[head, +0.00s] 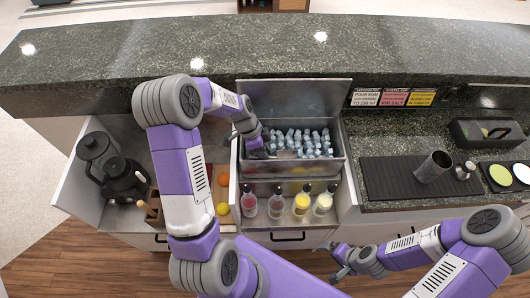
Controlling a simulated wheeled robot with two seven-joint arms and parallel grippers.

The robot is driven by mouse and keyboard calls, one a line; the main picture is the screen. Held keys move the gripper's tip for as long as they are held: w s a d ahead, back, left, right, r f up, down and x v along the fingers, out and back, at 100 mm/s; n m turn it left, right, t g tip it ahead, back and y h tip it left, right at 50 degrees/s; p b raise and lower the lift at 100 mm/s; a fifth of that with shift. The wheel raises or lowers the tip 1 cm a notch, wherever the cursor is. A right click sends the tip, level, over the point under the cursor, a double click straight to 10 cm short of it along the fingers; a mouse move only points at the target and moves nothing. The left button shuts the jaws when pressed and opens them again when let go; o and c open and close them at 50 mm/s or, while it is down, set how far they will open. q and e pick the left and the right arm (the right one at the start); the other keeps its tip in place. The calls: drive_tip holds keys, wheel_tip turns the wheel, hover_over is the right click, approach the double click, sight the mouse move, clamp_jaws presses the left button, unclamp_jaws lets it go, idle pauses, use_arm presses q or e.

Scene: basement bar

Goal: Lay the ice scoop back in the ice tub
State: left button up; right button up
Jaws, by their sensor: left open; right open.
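The ice tub (318,166) is a steel bin set into the bar, filled with pale blue ice cubes (302,141). My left gripper (264,151) points down at the tub's left end, beside the ice. It is open. I cannot make out the ice scoop; the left gripper and wrist hide that end of the tub. My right gripper (338,266) is open and empty, low in front of the cabinet, well away from the tub.
Several bottles (301,201) stand in a rack just in front of the tub. A steel panel (292,94) rises behind it. At right are a dark mat (392,184), a steel cup (433,166) and a black caddy (487,132). Black jugs (124,178) and fruit (223,180) lie left.

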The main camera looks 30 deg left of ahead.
use_arm(q)
drive_tip(key=shift+s+d+r, duration=0.1)
drive_tip(key=v, duration=0.7)
drive_tip(key=shift+a+r+p, duration=0.2)
drive_tip(key=shift+a+p, duration=0.05)
drive_tip(key=shift+p, duration=0.2)
